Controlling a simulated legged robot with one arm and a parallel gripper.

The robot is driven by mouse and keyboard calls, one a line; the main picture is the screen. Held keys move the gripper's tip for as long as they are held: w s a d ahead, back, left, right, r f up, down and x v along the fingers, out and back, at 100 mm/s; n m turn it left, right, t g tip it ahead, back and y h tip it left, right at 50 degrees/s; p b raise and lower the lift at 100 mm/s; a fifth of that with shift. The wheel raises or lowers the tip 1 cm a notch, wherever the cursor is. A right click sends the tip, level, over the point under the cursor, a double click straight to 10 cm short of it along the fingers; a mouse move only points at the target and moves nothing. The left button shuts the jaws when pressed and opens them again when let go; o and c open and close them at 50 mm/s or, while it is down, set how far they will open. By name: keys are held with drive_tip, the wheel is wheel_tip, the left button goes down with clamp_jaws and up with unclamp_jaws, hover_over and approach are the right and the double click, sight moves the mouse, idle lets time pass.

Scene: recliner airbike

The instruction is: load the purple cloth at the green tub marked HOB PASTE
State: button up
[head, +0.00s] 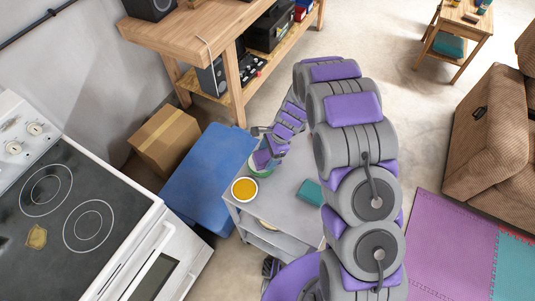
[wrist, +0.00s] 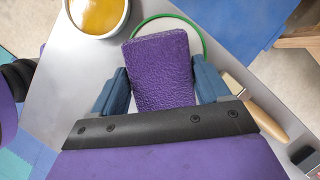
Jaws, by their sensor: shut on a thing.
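My gripper (wrist: 162,88) is shut on the purple cloth (wrist: 160,62), a thick textured pad held between its blue fingers. The green tub (wrist: 200,38) shows as a green rim around a pale inside, partly hidden behind the cloth. In the head view the green tub (head: 262,173) stands on the grey trolley (head: 275,185), with my gripper (head: 263,159) over it. The cloth overlaps the tub in the wrist view; I cannot tell whether they touch. No marking on the tub is readable.
A white tub of orange-yellow stuff (head: 244,188) stands close beside the green tub. A teal block (head: 309,192) and a wooden-handled tool (wrist: 255,115) are on the trolley. A blue box (head: 210,172) and a cooker (head: 75,215) with a yellowish patch (head: 37,237) stand left.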

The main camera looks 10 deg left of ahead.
sight(257, 154)
drive_tip(key=a, duration=0.4)
drive_tip(key=shift+f, duration=0.4)
drive_tip(key=shift+d+r, duration=0.2)
drive_tip(key=shift+d, duration=1.55)
drive_tip(key=shift+a+f, duration=0.2)
drive_tip(key=shift+a, duration=0.55)
drive_tip(key=shift+a+f, duration=0.2)
drive_tip(key=shift+a, duration=0.55)
drive_tip(key=shift+d+r, duration=0.2)
drive_tip(key=shift+d, duration=1.05)
drive_tip(key=shift+a+f, duration=0.2)
drive_tip(key=shift+a, duration=0.85)
drive_tip(key=shift+d+r, duration=0.15)
drive_tip(key=shift+d, duration=0.75)
drive_tip(key=shift+a, duration=0.75)
drive_tip(key=shift+d+p, duration=0.4)
drive_tip(key=shift+d, duration=0.2)
